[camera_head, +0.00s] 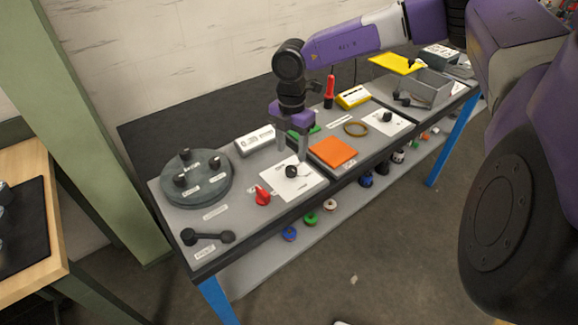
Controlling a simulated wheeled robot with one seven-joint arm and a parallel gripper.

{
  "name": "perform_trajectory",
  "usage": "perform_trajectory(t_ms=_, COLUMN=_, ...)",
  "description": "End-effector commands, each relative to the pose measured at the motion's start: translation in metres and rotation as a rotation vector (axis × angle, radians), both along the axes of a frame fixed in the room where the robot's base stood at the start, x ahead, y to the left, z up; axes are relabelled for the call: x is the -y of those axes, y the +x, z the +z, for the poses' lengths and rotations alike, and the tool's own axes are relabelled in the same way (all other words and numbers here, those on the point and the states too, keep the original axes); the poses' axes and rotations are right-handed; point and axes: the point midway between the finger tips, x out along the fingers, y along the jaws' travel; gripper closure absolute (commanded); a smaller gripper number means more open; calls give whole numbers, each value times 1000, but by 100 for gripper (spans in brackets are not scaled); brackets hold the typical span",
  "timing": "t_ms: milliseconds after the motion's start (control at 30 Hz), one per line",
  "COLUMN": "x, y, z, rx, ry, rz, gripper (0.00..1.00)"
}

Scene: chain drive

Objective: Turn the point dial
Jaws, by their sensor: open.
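A black round knob (291,171) sits on a white card (300,188) near the middle of the bench, with a thin dark mark beside it. A second black knob (387,117) sits on another white card (400,129) farther right. A red pointer-shaped knob (262,196) stands just left of the nearer card. Labels are too small to read, so I cannot tell which one is named the point dial. My gripper (292,154) points down with its fingers apart and empty, just above the nearer black knob. Whether the fingers reach around the knob is unclear.
A dark round plate (212,194) with several knobs and a black crank (207,237) lie left. An orange pad (333,152) is close right of my gripper. A red upright tool (329,92), a yellow box (353,97) and a grey bin (431,87) stand farther right.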

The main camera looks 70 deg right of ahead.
Motion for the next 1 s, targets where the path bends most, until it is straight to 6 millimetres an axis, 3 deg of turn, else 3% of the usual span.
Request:
perform_trajectory(t_ms=500, x=-1, y=1, z=-67, rx=2, ry=4, rz=3, gripper=47)
perform_trajectory(t_ms=867, x=-1, y=1, z=-73, rx=2, ry=3, rz=4, gripper=47)
perform_trajectory(t_ms=1000, x=-1, y=1, z=-73, rx=2, ry=3, rz=4, gripper=74)
